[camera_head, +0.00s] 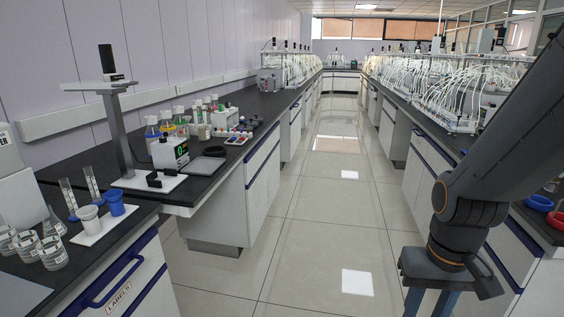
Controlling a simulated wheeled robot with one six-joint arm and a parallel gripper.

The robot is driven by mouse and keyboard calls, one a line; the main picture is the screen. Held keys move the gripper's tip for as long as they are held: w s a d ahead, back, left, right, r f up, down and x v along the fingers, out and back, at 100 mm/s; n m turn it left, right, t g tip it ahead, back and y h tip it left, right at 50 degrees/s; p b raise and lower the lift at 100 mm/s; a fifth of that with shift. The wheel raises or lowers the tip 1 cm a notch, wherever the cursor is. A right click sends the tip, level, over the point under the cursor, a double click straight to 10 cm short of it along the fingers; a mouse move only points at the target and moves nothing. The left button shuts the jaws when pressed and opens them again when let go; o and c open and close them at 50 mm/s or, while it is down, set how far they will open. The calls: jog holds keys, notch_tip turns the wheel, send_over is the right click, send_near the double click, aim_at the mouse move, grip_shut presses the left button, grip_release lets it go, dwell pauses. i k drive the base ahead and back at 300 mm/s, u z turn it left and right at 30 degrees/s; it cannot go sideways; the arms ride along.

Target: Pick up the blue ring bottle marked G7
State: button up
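A bottle with a blue ring (152,128) stands on the left bench, in a group of bottles behind a small white device with a green display. Its label is too small to read, so I cannot tell whether it is marked G7. Bottles with a yellow ring (167,124) and a green cap (180,116) stand close to its right. My gripper (430,306) is at the bottom right, over the aisle floor and far from the bottles. Its two blue fingers point down, apart, with nothing seen between them; their tips are cut off by the frame edge.
The white display device (170,152) and a grey stand (118,130) crowd the bottles' front and left. Glass jars (52,252) and cylinders stand on the near left bench. The tiled aisle (325,205) is clear. The right bench carries red and blue bowls (540,202).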

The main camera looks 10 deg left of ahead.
aim_at(153, 133)
jog(key=i, duration=4.1)
jog(key=u, duration=2.9)
